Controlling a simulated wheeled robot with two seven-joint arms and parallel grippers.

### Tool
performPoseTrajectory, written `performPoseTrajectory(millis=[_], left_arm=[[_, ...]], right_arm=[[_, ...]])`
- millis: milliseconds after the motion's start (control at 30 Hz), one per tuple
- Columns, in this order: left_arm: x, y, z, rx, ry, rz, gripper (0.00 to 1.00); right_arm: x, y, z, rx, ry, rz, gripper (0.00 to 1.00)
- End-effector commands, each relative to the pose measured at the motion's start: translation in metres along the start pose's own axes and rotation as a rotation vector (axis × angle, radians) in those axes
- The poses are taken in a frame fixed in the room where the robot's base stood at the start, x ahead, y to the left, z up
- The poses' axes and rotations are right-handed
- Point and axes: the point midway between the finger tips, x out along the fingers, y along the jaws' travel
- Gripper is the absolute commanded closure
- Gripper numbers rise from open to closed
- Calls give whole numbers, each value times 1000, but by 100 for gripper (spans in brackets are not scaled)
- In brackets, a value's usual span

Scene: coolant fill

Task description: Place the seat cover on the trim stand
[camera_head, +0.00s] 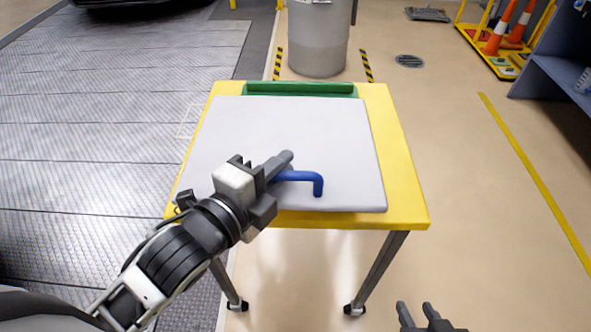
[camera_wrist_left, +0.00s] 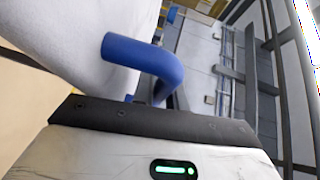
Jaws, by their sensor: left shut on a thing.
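The seat cover (camera_head: 300,130) appears as a large flat pale-grey panel with a blue bent handle (camera_head: 318,182) near its front edge. It lies over the yellow top of the trim stand (camera_head: 402,170), roughly level. I cannot tell whether it rests fully on the top or hovers slightly. My left gripper (camera_head: 279,170) is shut on the handle's left part. In the left wrist view the blue handle (camera_wrist_left: 145,52) rises beside the pale cover (camera_wrist_left: 75,35); the gripped part is hidden. My right gripper (camera_head: 417,312) is at the bottom edge, empty, its fingers apart.
A green raised strip (camera_head: 300,88) runs along the stand's back edge, behind the cover. A grey bin (camera_head: 318,45) stands behind the stand. A yellow rack with orange cones (camera_head: 497,38) and a blue-grey shelf (camera_head: 560,75) are at right. Floor right of the stand is clear.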

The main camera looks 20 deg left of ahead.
Motion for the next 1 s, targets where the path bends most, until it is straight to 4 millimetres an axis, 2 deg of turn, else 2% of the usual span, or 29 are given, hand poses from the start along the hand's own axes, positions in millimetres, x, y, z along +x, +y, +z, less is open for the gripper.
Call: performPoseTrajectory(millis=[33, 167, 200, 400, 633, 833, 1000], left_arm=[[14, -1, 5, 4, -2, -10, 100], [46, 8, 15, 1, -3, -10, 100], [52, 20, 17, 1, -4, -4, 100], [81, 48, 27, 1, -3, -6, 100], [95, 61, 31, 0, -2, -7, 100], [98, 88, 33, -1, -1, -5, 100], [98, 92, 33, 1, -1, -5, 100]], right_arm=[[-2, 0, -2, 2, 0, 0, 64], [-2, 0, -2, 1, -1, 0, 64], [0, 0, 1, 1, -1, 0, 64], [3, 0, 5, 8, -1, -3, 64], [4, 0, 4, 11, 5, -4, 64], [5, 0, 2, 14, 12, -6, 64], [4, -1, -1, 17, 20, -6, 64]])
